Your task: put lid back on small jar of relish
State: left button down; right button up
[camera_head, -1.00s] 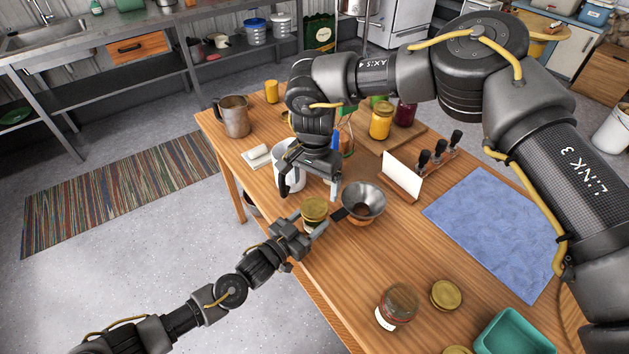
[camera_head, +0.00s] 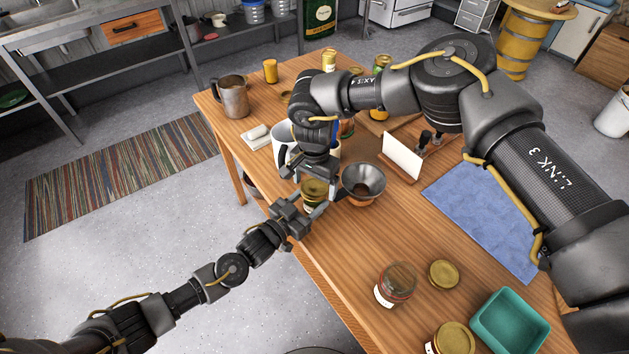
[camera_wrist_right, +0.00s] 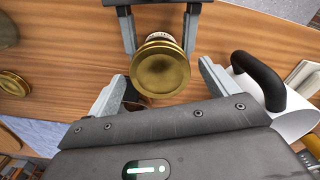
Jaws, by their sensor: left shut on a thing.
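A small jar (camera_head: 311,202) with a gold lid (camera_head: 315,185) on its top stands upright near the table's left edge. My left gripper (camera_head: 313,214) is shut on the jar; its fingers show at the top of the right wrist view (camera_wrist_right: 158,22). My right gripper (camera_head: 306,172) is just above the jar, pointing down. In the right wrist view, my right gripper (camera_wrist_right: 162,72) is open, and the gold lid (camera_wrist_right: 160,70) lies between its fingertips with a gap on each side. Whether the lid is fully seated cannot be told.
A metal funnel (camera_head: 362,185) stands close right of the jar, and a white pitcher (camera_head: 282,150) just behind. A card holder (camera_head: 402,158) and blue cloth (camera_head: 487,220) lie to the right. A reddish jar (camera_head: 395,287), loose gold lid (camera_head: 444,273) and teal bin (camera_head: 510,322) are in front.

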jog(key=c, duration=1)
jog(key=m, duration=1.5)
jog(key=shift+m, duration=0.3)
jog(key=m, duration=1)
jog(key=shift+m, duration=0.4)
jog(key=m, duration=1.4)
jog(key=o, duration=1.1)
jog(key=shift+f, duration=0.1)
